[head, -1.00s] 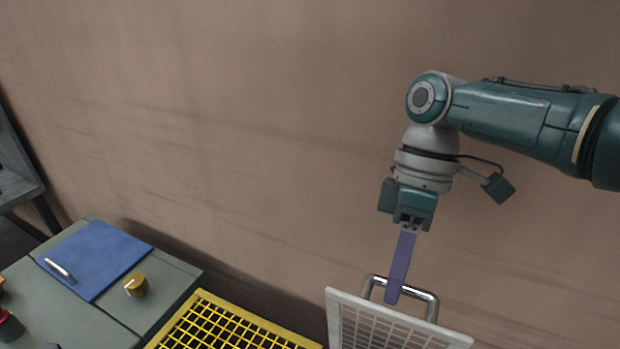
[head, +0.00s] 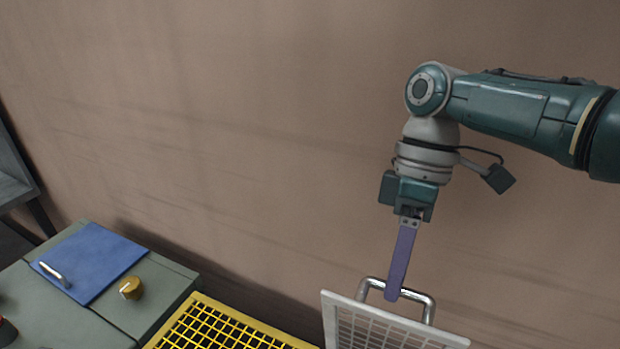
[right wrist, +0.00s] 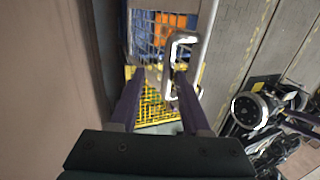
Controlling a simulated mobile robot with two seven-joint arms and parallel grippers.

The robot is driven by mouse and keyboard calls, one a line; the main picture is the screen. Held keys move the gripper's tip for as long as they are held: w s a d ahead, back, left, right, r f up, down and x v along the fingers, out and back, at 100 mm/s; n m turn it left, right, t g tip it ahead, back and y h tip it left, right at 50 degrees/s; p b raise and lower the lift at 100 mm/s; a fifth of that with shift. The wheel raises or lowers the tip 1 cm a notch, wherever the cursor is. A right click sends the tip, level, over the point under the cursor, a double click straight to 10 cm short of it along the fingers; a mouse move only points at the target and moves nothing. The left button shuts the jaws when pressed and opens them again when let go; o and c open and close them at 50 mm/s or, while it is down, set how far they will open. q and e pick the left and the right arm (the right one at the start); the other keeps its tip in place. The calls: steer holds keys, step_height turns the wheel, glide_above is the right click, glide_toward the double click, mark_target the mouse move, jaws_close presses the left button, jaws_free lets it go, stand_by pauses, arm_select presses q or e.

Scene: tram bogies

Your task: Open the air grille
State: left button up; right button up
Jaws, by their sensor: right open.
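The air grille (head: 385,331) is a pale panel with a square grid, at the bottom of the head view, its lower part cut off. It stands raised, and shows nearly edge-on in the right wrist view (right wrist: 207,38). Its shiny metal loop handle (head: 428,303) is on its far side and also shows in the right wrist view (right wrist: 172,60). My right gripper (head: 392,296) points down at the handle, its purple fingers apart. In the wrist view one finger overlaps the handle loop and the other is left of it, clear of the bar. Contact is unclear. My left gripper is out of view.
A yellow grating (head: 222,330) lies left of the grille. Further left is a grey-green cabinet (head: 165,290) with a blue lid (head: 95,258) and a brass knob (head: 131,288). A plain brown wall (head: 220,130) stands behind. The space above the cabinet is clear.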

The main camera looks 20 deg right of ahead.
steer(key=b+v, duration=0.2)
steer(key=v, duration=0.7)
steer(key=shift+d, duration=0.1)
